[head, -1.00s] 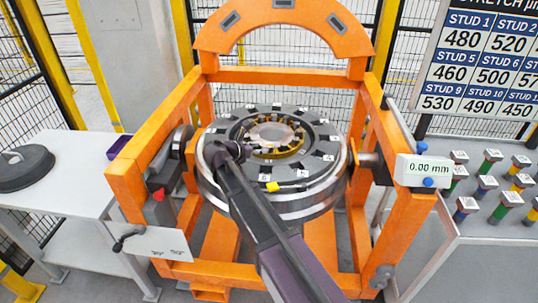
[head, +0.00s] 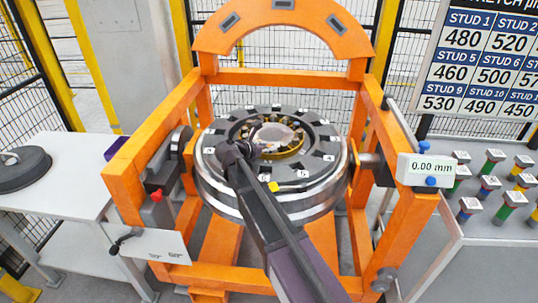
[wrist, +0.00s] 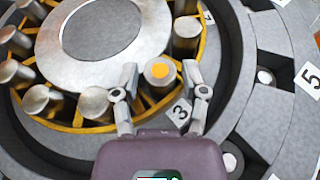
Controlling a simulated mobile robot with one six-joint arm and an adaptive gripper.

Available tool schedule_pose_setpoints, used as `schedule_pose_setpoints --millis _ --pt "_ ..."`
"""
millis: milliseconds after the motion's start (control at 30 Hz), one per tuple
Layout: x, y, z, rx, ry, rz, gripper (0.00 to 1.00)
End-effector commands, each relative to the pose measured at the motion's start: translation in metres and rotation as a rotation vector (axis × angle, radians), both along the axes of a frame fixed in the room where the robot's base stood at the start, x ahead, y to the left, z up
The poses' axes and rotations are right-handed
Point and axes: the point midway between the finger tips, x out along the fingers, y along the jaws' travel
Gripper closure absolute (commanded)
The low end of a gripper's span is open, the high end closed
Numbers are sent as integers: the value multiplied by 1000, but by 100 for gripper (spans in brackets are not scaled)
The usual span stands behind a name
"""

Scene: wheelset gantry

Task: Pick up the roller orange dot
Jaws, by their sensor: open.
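The roller with the orange dot (wrist: 160,72) shows in the wrist view as a short metal cylinder with an orange spot on its end face. It stands in the yellow cage (wrist: 72,122) of the bearing. My gripper (wrist: 160,80) is open, with one finger to the left and one to the right of this roller. I cannot tell whether either finger touches it. In the head view my arm reaches over the wheelset (head: 300,197), and the roller and fingertips are too small or hidden to make out.
Several plain rollers (wrist: 95,103) sit close by in the same cage. Numbered tags mark the surrounding ring, with tag 3 (wrist: 179,112) near my right finger. The orange gantry frame (head: 135,165) encloses the wheelset. Side tables stand left and right.

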Motion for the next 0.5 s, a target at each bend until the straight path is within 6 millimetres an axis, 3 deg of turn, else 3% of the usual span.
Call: schedule_pose_setpoints --millis 500 --pt "6 -5 -3 0 0 1 44"
